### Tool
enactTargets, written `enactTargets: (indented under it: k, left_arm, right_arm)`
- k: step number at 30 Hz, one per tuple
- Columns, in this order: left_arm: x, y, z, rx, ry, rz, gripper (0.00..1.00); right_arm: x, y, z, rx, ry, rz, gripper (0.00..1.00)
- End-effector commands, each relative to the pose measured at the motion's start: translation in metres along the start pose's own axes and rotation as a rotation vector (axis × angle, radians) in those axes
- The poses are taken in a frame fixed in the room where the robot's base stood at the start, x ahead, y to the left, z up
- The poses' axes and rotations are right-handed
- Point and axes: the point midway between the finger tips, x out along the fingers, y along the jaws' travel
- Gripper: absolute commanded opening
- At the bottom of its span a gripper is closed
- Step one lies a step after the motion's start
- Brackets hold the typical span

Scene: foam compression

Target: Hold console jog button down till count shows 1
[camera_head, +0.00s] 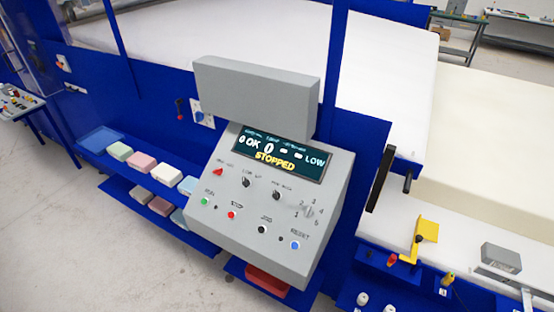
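The grey console (270,188) stands in the middle of the head view, with a sloped face. Its dark display (281,153) reads "OK", "0", "LOW" and a yellow "STOPPED". A black button (262,229) sits on the lower row, with a small label above it that looks like "JOG". On the same row are a green button (205,201), a red button (231,215) and a blue button (295,245). Nothing touches the black button. Neither of my grippers shows in this view.
Knobs and a numbered selector (309,211) sit above the button row. A blue shelf (121,184) with several foam blocks is at the left. A white slab (365,60) and a cream foam block (500,125) lie behind and right. A yellow lever (424,232) stands at the right.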

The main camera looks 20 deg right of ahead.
Motion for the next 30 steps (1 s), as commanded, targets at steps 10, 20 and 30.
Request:
enactTargets:
  k: [10, 20, 30]
  left_arm:
    - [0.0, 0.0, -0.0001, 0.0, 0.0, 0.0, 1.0]
    - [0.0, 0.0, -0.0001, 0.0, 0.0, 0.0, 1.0]
    - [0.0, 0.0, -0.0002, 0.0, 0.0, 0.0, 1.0]
  right_arm:
    - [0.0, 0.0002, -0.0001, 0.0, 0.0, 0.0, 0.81]
    - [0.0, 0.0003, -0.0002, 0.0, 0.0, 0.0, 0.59]
    - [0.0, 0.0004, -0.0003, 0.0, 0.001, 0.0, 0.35]
